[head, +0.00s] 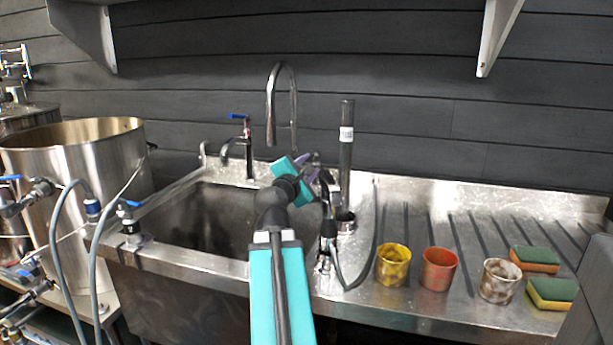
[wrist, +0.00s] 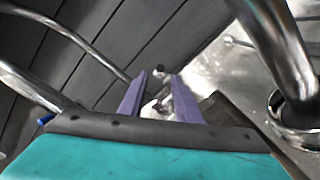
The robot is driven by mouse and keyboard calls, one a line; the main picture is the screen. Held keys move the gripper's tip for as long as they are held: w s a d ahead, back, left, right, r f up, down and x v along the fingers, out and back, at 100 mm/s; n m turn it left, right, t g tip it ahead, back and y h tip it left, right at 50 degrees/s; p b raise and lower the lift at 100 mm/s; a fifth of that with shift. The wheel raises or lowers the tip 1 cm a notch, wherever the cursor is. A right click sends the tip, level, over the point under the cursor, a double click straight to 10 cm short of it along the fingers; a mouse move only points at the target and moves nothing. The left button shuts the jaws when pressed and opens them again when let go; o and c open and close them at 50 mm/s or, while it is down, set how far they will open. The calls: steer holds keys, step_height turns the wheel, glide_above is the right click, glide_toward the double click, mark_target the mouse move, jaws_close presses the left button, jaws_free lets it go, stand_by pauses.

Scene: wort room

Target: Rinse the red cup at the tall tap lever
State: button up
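The red cup (head: 438,270) stands upright on the ribbed drainboard, between a yellow cup and a whitish stained cup, well to the right of my gripper. The tall tap (head: 271,105) has a chrome gooseneck and rises behind the sink; my arm hides its base. My gripper (head: 313,160) is at the back edge of the sink, right of the tall spout. In the wrist view the gripper's purple fingers (wrist: 159,76) are apart. A small shiny metal piece (wrist: 160,98), perhaps the tap's lever, shows between them; I cannot tell whether they touch it.
A shorter tap (head: 238,150) with a blue lever stands left. An upright dark pipe (head: 346,150) and a hose stand right of my gripper. The yellow cup (head: 393,265), whitish cup (head: 499,281) and two sponges (head: 534,259) (head: 551,292) occupy the drainboard. A steel pot (head: 80,170) stands left.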

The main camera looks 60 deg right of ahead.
steer(key=shift+a+f+b, duration=0.15)
steer(key=shift+a+b, duration=0.3)
steer(key=shift+b, duration=0.85)
steer(key=shift+a, duration=0.1)
